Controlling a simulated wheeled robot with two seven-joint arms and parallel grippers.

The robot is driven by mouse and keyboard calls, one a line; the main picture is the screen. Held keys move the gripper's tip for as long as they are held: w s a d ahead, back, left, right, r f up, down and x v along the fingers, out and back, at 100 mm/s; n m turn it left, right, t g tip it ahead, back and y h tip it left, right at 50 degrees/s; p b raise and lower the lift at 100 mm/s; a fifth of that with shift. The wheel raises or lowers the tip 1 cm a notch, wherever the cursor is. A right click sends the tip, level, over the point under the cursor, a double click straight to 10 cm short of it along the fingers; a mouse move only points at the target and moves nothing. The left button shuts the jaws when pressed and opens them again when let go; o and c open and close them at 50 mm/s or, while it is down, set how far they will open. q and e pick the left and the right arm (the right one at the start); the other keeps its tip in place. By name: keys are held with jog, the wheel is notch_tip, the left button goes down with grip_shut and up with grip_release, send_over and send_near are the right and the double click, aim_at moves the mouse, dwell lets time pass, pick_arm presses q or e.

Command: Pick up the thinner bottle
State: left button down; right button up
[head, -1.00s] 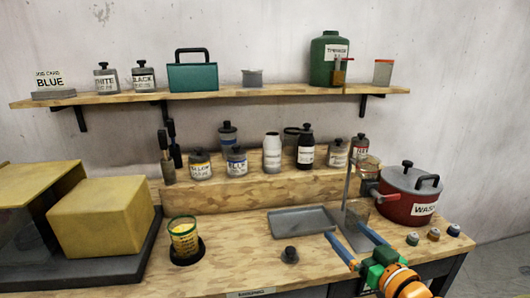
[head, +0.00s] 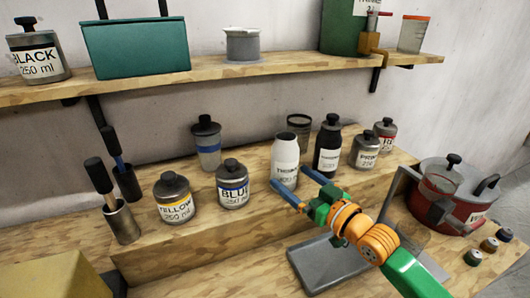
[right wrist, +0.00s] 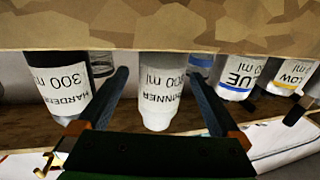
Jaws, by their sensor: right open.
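The right wrist view is upside down and shows the bottle (right wrist: 161,85), labelled THINNER, between the two spread fingers. A gap shows on each side; I cannot tell how far the fingers reach around it. My left gripper is not in view.
The black hardener bottle (head: 328,146) stands close to the right of the thinner. The blue jar (head: 232,184) and yellow jar (head: 174,198) stand to the left. A grey tray (head: 325,268) lies below my right arm. The upper shelf (head: 230,78) runs overhead.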

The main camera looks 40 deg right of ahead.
aim_at(277, 165)
jog(key=shift+w, duration=0.25)
jog(key=shift+w+r, duration=0.25)
jog(key=shift+w+r+p, duration=0.15)
jog(key=shift+w+p, duration=0.3)
jog(key=shift+w, duration=0.05)
jog(key=w+p, duration=0.1)
jog(key=w, duration=0.3)
jog(key=shift+w+d, duration=0.15)
jog(key=shift+w+f, duration=0.3)
jog(key=shift+w, duration=0.1)
jog(key=shift+s, duration=0.2)
jog(key=c, duration=0.6)
jog(key=shift+r, duration=0.1)
grip_shut()
